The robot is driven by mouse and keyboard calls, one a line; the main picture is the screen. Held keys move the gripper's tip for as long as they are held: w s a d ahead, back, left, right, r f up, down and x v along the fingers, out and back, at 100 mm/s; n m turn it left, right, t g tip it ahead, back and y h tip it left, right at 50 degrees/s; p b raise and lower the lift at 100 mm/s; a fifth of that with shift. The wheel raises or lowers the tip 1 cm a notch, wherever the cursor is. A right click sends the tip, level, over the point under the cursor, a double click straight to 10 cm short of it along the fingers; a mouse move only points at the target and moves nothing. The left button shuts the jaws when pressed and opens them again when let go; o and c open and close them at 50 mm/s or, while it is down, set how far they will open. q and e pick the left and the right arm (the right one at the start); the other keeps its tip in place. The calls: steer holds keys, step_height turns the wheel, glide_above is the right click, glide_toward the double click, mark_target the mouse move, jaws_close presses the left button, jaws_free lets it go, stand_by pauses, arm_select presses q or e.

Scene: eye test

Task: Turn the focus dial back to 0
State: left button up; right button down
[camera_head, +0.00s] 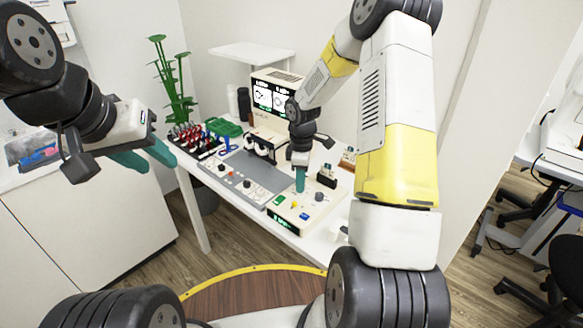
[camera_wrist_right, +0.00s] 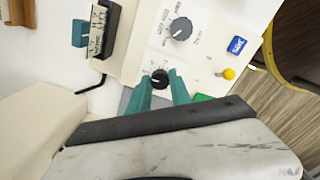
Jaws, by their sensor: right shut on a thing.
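A cream control panel (camera_head: 289,214) lies on the white table. In the right wrist view it carries a small black dial (camera_wrist_right: 159,78) and a larger grey dial (camera_wrist_right: 181,28), which also shows in the head view (camera_head: 319,196). I cannot read the labels, so I cannot tell which is the focus dial. My right gripper (camera_wrist_right: 160,88) points down at the panel with its teal fingers shut on the black dial, one on each side. In the head view this gripper (camera_head: 300,184) hides the black dial. My left gripper (camera_head: 147,158) is open and empty, away at the left.
The panel has a blue SAVE button (camera_wrist_right: 236,45) and a yellow knob (camera_wrist_right: 229,74). A grey console (camera_head: 240,178) with knobs lies to its left. Behind stands an instrument with a screen (camera_head: 270,97). A black slide holder (camera_head: 327,178) stands close to the right gripper.

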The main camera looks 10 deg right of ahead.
steer(key=c, duration=1.2)
jaws_free()
steer(key=shift+o, duration=0.2)
step_height(320, 180, up, 8)
steer(key=shift+f, duration=0.1)
